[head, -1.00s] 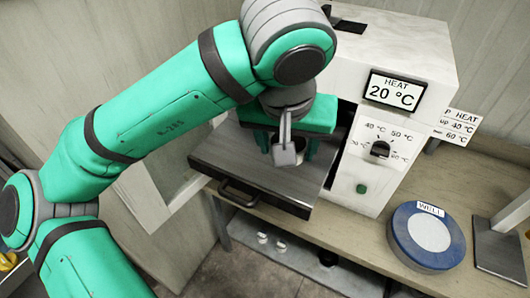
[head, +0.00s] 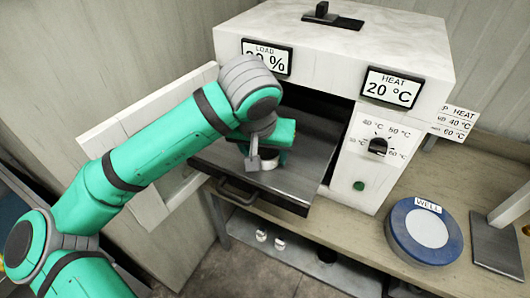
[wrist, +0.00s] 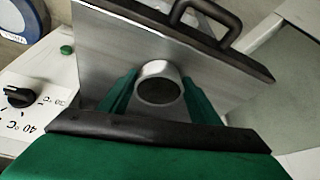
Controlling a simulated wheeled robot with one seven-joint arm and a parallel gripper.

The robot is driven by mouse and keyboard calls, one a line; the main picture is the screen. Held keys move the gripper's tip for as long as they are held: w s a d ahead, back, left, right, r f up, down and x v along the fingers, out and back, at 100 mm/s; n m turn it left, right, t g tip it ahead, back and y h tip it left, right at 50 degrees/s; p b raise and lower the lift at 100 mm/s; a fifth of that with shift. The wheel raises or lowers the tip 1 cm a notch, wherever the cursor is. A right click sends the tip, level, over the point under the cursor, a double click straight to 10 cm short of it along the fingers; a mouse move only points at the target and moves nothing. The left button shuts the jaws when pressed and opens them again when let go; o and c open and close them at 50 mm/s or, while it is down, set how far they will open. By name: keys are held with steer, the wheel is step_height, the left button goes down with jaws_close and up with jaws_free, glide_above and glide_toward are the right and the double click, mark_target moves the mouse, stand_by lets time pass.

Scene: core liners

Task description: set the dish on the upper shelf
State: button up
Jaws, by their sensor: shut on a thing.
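The dish is a small round metal cup with a dark inside (wrist: 160,90). In the wrist view it sits between the two green fingers of my gripper (wrist: 157,100), which is shut on it. In the head view the dish (head: 268,164) shows partly below my gripper (head: 264,158), over the pulled-out grey metal shelf (head: 302,160) of the white oven. I cannot tell whether the dish touches this shelf. The shelf has a dark front edge and handle (head: 238,192); both also show in the wrist view.
The white oven (head: 310,40) has a load display, partly hidden, and a heat display (head: 391,88) reading 20 °C. A dial (head: 378,146) and green button are on its front. A blue well (head: 424,232) stands on the bench. Small white items (head: 270,240) lie on a low ledge below.

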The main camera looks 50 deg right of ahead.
steer(key=shift+f, duration=0.15)
steer(key=o, duration=1.2)
steer(key=shift+o, duration=0.2)
steer(key=shift+r, duration=0.2)
steer(key=v, duration=1.2)
